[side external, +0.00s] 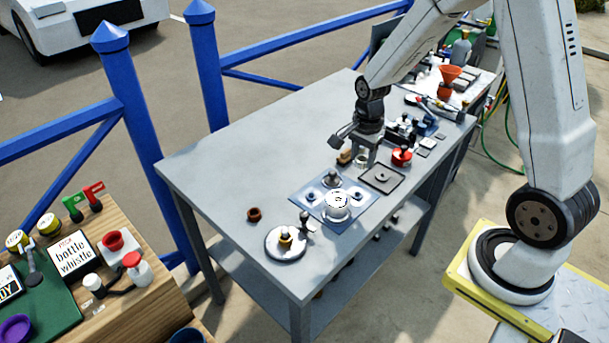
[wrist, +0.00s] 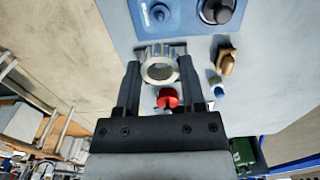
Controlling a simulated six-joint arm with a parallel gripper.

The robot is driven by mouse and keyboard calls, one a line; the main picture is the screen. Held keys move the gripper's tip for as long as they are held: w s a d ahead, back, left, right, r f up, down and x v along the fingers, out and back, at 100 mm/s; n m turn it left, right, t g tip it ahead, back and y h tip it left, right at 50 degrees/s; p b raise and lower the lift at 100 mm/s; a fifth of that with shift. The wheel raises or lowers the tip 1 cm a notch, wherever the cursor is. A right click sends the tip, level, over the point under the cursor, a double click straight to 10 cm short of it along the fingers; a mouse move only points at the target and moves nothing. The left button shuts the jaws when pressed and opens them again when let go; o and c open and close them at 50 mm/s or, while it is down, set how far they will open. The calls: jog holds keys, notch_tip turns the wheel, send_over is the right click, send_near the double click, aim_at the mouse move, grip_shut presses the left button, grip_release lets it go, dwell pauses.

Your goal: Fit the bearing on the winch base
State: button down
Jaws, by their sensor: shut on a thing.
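My gripper (side external: 363,156) is shut on the bearing, a silver ribbed ring (wrist: 159,65) with an open centre. It also shows in the side view (side external: 362,161) between the fingertips, held above the grey table beyond the blue mat (side external: 314,210). A white round plate (side external: 272,246) with a brass and dark centre post lies near the table's front corner. A white and silver drum (side external: 337,208) stands on the mat. I cannot tell for certain which of these is the winch base. In the wrist view, the mat lies ahead of the bearing.
A red part (side external: 401,157) and a brown block (side external: 345,157) stand near the gripper. A small brown cup (side external: 254,214) is at the left. The table's left half (side external: 240,150) is mostly clear. Tools crowd its right end.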

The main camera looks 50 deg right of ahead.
jog(key=shift+r, duration=0.15)
jog(key=shift+r, duration=1.3)
jog(key=shift+a, duration=0.1)
jog(key=shift+w+a+f, duration=0.1)
jog(key=shift+w+a, duration=0.15)
jog(key=shift+a, duration=0.25)
jog(key=w+a+f+n, duration=0.2)
jog(key=w+a+n, duration=0.1)
jog(key=a, duration=0.8)
jog(key=n, duration=0.2)
send_over(285, 229)
notch_tip(285, 229, down, 2)
jog(key=shift+f, duration=0.1)
jog(key=shift+f, duration=0.15)
jog(key=shift+f, duration=1.35)
